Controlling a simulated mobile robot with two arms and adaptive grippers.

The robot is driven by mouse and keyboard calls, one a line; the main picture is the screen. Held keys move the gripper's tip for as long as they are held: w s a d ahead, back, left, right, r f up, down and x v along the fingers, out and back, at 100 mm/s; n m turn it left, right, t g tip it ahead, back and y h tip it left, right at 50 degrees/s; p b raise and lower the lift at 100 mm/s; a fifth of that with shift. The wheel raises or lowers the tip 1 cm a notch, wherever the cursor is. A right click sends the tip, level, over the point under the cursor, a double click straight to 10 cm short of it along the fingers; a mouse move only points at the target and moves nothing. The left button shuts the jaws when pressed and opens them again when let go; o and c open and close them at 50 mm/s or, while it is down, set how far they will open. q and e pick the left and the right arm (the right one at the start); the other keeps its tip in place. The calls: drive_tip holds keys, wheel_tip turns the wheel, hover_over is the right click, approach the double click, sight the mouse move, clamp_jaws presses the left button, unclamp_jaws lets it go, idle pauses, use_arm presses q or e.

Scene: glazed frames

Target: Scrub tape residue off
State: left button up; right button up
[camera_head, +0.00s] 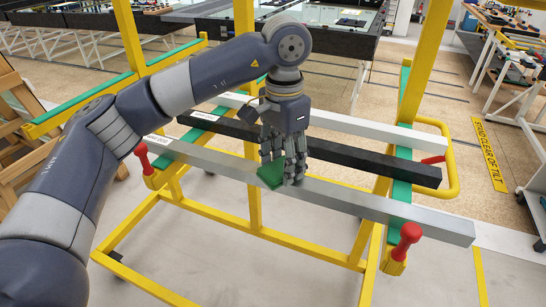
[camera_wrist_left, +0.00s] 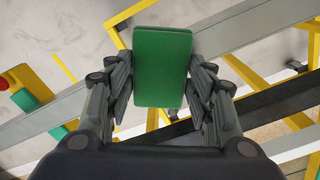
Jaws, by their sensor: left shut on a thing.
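My left gripper (camera_head: 284,165) is shut on a green scrubbing pad (camera_head: 270,174), its fingers on both sides of it. The pad also shows in the left wrist view (camera_wrist_left: 162,65), where the gripper (camera_wrist_left: 160,95) grips its two long edges. The pad is at the nearest bar, a silver-grey frame profile (camera_head: 370,203), near the middle of its length. I cannot tell whether the pad touches the bar. No tape residue can be made out. My right gripper is not in view.
A black bar (camera_head: 350,154) and a white bar (camera_head: 370,129) lie behind, parallel, on a yellow rack (camera_head: 225,215) with green pads. Red-handled clamps (camera_head: 405,240) stand up at the rack's front left and right. Workbenches are farther back.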

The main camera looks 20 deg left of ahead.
use_arm(q)
drive_tip(key=shift+d, duration=0.75)
drive_tip(key=shift+r+p, duration=1.85)
drive_tip(key=shift+r, duration=1.1)
wheel_tip(320, 180, up, 3)
drive_tip(key=shift+r+p, duration=0.1)
drive_tip(key=shift+p, duration=0.9)
